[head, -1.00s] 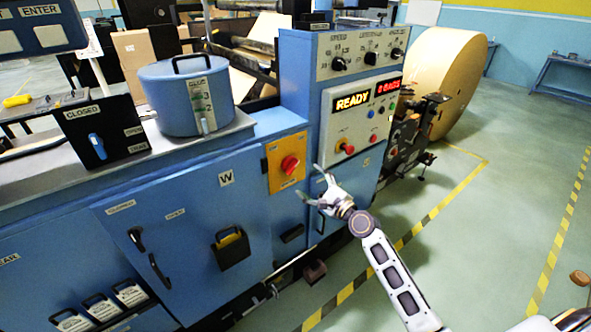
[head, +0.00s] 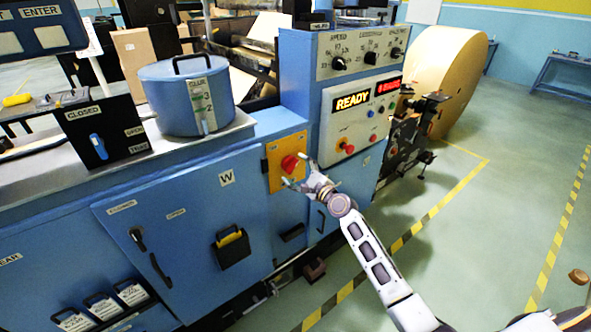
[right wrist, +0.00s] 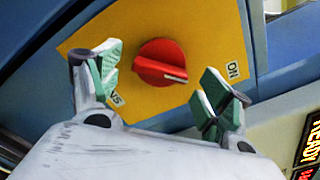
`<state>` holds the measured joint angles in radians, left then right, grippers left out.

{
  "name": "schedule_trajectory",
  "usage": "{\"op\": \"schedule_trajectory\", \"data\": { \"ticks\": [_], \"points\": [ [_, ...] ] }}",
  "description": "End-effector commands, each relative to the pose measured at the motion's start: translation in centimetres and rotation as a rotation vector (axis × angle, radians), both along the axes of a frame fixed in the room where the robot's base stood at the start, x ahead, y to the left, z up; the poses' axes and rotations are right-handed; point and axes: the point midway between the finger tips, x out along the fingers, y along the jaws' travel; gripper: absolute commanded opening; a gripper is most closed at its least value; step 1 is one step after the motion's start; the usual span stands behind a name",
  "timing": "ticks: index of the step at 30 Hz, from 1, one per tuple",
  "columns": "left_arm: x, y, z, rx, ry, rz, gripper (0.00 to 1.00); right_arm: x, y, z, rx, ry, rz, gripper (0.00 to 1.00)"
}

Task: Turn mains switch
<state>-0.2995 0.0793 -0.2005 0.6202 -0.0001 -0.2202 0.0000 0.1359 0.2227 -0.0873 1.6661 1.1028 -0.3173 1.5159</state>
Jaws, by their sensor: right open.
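The mains switch is a red rotary knob (head: 290,163) on a yellow plate (head: 274,181) on the front of the blue machine. In the right wrist view the knob (right wrist: 160,62) has a pale pointer line at its right side, and an ON label (right wrist: 233,70) sits to its right on the plate. Another label at lower left is partly hidden by a finger. My right gripper (head: 297,176) is open in front of the plate. In the right wrist view its fingers (right wrist: 163,88) stand either side of the knob, apart from it. My left gripper is not in view.
A control panel with a lit READY display (head: 352,100) and a red button (head: 346,146) stands just right of the plate. A blue glue pot (head: 188,97) sits on the machine top at left. Open floor lies at right, with striped tape.

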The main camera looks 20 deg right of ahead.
Motion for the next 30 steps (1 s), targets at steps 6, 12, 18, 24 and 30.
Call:
{"op": "schedule_trajectory", "data": {
  "ticks": [6,12,18,24,30],
  "points": [
    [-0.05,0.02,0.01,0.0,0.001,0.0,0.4,0.96,0.3,0.06,0.0,-0.001,-0.001,0.79],
    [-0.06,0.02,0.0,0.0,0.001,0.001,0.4,1.13,0.4,0.04,0.0,-0.001,-0.001,0.79],
    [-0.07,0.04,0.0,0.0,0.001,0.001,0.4,1.12,0.39,0.03,0.0,-0.001,-0.001,0.76],
    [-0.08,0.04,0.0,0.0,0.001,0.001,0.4,1.11,0.4,0.02,0.0,-0.001,-0.001,0.5],
    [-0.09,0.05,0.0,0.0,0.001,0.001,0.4,1.11,0.4,0.01,0.0,0.0,0.0,0.33]
  ]
}}
